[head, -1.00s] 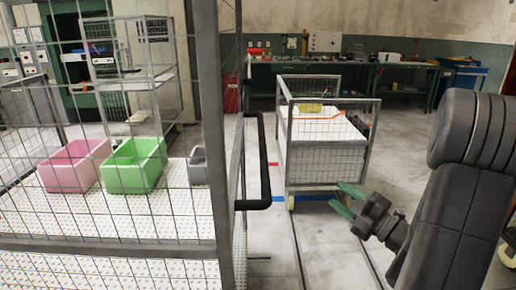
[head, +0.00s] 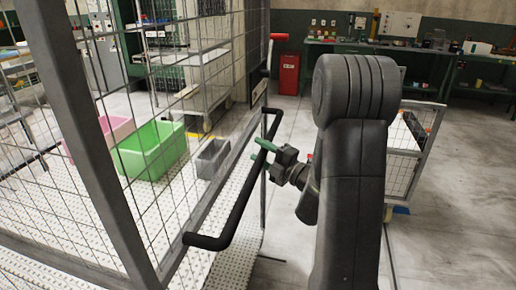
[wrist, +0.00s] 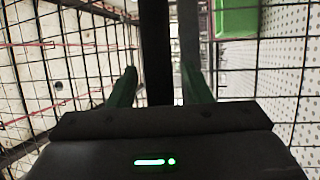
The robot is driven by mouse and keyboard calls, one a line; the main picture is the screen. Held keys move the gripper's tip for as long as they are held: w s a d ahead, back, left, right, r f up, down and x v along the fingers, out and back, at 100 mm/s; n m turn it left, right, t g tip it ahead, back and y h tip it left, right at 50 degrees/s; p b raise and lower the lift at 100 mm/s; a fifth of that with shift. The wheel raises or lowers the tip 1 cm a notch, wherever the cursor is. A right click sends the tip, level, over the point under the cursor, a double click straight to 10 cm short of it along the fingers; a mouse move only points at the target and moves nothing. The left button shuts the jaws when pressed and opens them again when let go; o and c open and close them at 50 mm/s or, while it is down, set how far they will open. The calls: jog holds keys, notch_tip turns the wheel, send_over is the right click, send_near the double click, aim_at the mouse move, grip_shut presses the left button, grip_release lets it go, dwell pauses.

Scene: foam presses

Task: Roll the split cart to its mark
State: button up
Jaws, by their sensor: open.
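A grey wire-mesh cart (head: 78,130) stands close on the left in the head view, with a white dotted deck. Its black handle (head: 232,205) runs along its right side. My gripper (head: 262,151) is open, its green fingers at the far part of this handle. In the wrist view, the dark handle bar (wrist: 155,60) passes between the open fingers (wrist: 160,88). I cannot tell whether they touch it. A second mesh cart (head: 428,140) stands behind my arm, mostly hidden. The pictures do not show clearly which cart is split.
A green bin (head: 150,152), a pink bin (head: 115,128) and a small grey bin (head: 212,158) show through the mesh. A red cabinet (head: 289,74) and green workbenches (head: 425,60) line the back wall. Bare floor lies beyond the handle and at right.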

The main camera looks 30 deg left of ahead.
aim_at(238, 151)
jog(key=shift+a+r, duration=0.1)
jog(key=shift+a, duration=0.45)
grip_shut()
jog(key=a+b, duration=0.2)
jog(key=s+a+b, duration=0.1)
jog(key=a+b, duration=0.1)
jog(key=a, duration=0.1)
jog(key=s+a+b, duration=0.1)
jog(key=a+b, duration=0.1)
jog(key=shift+s+a+f, duration=0.2)
jog(key=shift+a, duration=0.1)
grip_release()
jog(key=shift+r, duration=0.1)
